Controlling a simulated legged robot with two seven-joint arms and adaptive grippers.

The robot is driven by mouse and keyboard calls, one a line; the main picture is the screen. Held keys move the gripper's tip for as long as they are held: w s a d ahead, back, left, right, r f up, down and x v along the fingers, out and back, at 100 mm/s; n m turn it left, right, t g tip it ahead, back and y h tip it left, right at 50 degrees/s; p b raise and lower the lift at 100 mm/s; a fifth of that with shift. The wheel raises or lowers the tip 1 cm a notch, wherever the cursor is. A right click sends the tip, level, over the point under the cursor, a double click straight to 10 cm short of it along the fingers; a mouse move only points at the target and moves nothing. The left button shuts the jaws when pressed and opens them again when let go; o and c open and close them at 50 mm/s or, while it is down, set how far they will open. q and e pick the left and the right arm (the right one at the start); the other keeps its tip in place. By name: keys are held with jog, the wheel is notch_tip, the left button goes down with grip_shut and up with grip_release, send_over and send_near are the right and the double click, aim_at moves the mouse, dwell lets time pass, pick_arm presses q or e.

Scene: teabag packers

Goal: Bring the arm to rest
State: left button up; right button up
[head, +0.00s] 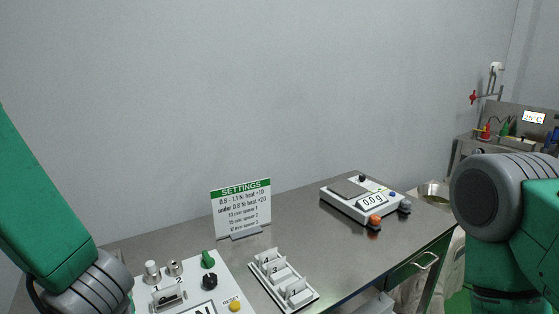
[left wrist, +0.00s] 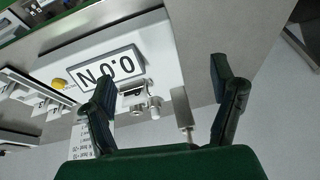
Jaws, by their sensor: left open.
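My left arm (head: 45,215) comes in from the left edge of the head view, and its gripper is hidden or out of frame there. In the left wrist view my left gripper (left wrist: 163,85) is open, with nothing between its fingertips. It is over or near a white tester (left wrist: 150,45) whose display reads 0.0 N; its distance from the tester is hard to tell. The tester also shows at the bottom left of the head view (head: 222,281). My right arm (head: 500,205) is at the right edge, and its gripper is out of view.
A settings sign (head: 241,205) stands at the back of the grey bench (head: 315,237). A white numbered rack (head: 283,281) lies before it. A scale (head: 350,207) reading 0.0 g stands further right, with a metal bowl (head: 434,188) beyond. Bench between rack and scale is clear.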

pick_arm(q)
jog(key=s+a+f+m+g+h, duration=0.3)
jog(key=s+f+m, duration=0.2)
jog(key=s+f, duration=1.5)
jog(key=shift+m, duration=0.5)
jog(key=f+b, duration=0.1)
jog(key=w+f+b, duration=0.1)
jog(key=f+b, duration=0.1)
jog(key=d+f+b, duration=0.1)
jog(key=shift+w+f+b, duration=0.4)
pick_arm(e)
jog(key=f, duration=0.4)
jog(key=shift+a+f, duration=0.2)
jog(key=shift+f, duration=0.1)
pick_arm(q)
jog(key=shift+w+a, duration=0.1)
jog(key=shift+a, duration=0.1)
pick_arm(e)
jog(key=shift+a+r, duration=0.1)
jog(key=shift+a, duration=0.05)
pick_arm(q)
jog(key=shift+d, duration=0.1)
jog(key=shift+c, duration=0.5)
